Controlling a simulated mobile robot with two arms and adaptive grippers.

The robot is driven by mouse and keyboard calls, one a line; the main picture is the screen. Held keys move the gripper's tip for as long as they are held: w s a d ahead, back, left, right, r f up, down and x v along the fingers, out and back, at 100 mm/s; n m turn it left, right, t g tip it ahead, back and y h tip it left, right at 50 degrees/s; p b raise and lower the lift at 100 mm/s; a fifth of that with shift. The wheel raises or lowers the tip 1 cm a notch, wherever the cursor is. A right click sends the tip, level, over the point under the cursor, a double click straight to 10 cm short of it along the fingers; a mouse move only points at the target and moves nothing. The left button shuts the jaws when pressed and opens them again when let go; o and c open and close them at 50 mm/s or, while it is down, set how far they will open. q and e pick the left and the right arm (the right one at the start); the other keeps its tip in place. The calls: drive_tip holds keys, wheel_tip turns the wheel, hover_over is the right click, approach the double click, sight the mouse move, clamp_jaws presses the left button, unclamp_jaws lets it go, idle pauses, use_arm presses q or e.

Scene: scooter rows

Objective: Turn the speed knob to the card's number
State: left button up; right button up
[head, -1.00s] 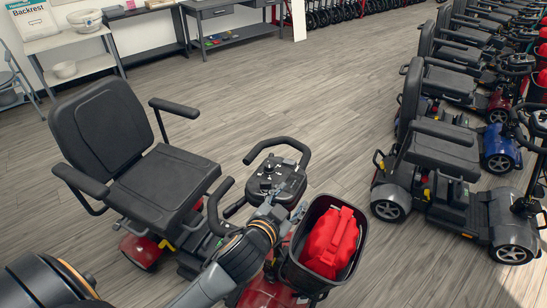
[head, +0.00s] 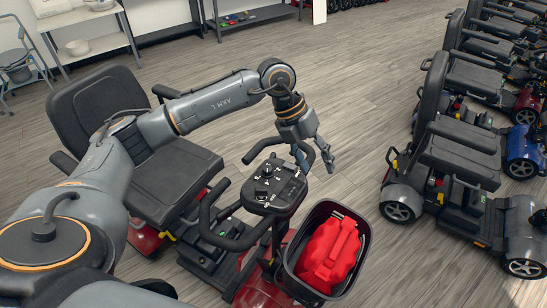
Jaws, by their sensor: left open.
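The scooter's control console (head: 274,187) is a dark panel between looped handlebars, in the middle of the head view. Small knobs with pale markings sit on it. One raised black knob (head: 267,171) stands near its far edge, but I cannot read any setting. No card with a readable number is clear to me. My left gripper (head: 316,163) is open and empty, pointing down just beyond the console's far right side, apart from the knobs as far as I can tell. My right gripper is not in view.
A black basket (head: 355,252) with a red bag (head: 328,254) hangs at the scooter's front. Parked scooters (head: 455,170) line the right. Shelves (head: 95,35) stand at the back. Open wood floor lies between.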

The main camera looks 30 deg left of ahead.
sight(268, 168)
use_arm(q)
drive_tip(key=w+a+r+n+y, duration=0.25)
drive_tip(key=a+y, duration=0.25)
drive_tip(key=a, duration=0.9)
drive_tip(key=shift+g, duration=0.3)
drive_tip(key=f+p, duration=0.1)
drive_tip(key=f, duration=0.3)
drive_tip(key=f+p, duration=0.1)
drive_tip(key=f, duration=0.3)
drive_tip(key=s+f+p, duration=0.1)
drive_tip(key=f, duration=0.3)
drive_tip(key=shift+f+p, duration=0.1)
drive_tip(key=shift+p, duration=0.25)
drive_tip(key=shift+w+a+f, duration=0.1)
drive_tip(key=shift+f, duration=0.55)
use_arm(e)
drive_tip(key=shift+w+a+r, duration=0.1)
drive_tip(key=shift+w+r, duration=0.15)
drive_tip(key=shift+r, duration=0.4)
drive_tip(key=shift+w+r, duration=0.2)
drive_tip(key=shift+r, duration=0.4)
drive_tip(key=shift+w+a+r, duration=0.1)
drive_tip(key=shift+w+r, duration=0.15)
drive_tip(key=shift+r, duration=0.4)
use_arm(q)
clamp_jaws()
